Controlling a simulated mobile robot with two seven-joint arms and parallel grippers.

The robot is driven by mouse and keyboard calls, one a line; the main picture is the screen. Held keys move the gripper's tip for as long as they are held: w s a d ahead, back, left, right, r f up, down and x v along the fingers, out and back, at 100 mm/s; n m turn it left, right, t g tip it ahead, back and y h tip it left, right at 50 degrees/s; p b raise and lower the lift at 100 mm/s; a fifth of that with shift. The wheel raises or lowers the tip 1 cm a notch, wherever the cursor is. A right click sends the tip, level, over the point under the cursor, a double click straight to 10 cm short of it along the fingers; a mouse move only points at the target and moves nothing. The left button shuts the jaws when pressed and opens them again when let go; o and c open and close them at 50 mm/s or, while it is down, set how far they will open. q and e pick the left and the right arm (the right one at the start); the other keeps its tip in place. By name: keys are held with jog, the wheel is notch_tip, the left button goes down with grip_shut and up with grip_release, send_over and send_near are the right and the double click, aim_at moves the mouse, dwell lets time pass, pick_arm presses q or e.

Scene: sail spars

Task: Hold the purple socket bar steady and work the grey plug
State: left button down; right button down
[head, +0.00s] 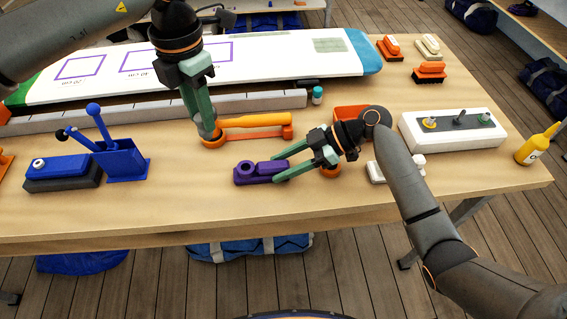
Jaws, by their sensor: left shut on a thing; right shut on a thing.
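The purple socket bar (247,176) lies on the table near the middle of the front, with a raised round socket at its left part. My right gripper (280,170) is shut on its right end, which the fingers partly hide. My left gripper (211,138) points down, shut on the left end of an orange tool (258,133) behind the bar; its fingers hide part of the grip. A dark grey plug-like piece (460,117) stands in the white block (448,139) at the right, between yellow and green ones. I cannot tell if it is the grey plug.
A blue holder with levers (120,165) stands at the left. A white board (290,58) lies along the back. Orange and white brushes (430,72) sit at the back right, a yellow bottle (534,147) at the right edge.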

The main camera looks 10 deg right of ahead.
jog(key=shift+s+d+f, duration=0.1)
jog(key=shift+s+f, duration=0.05)
jog(key=shift+f, duration=0.25)
jog(key=c, duration=0.7)
grip_release()
jog(key=o, duration=0.5)
jog(key=shift+r, duration=0.3)
jog(key=shift+w, duration=0.2)
jog(key=v, duration=1.2)
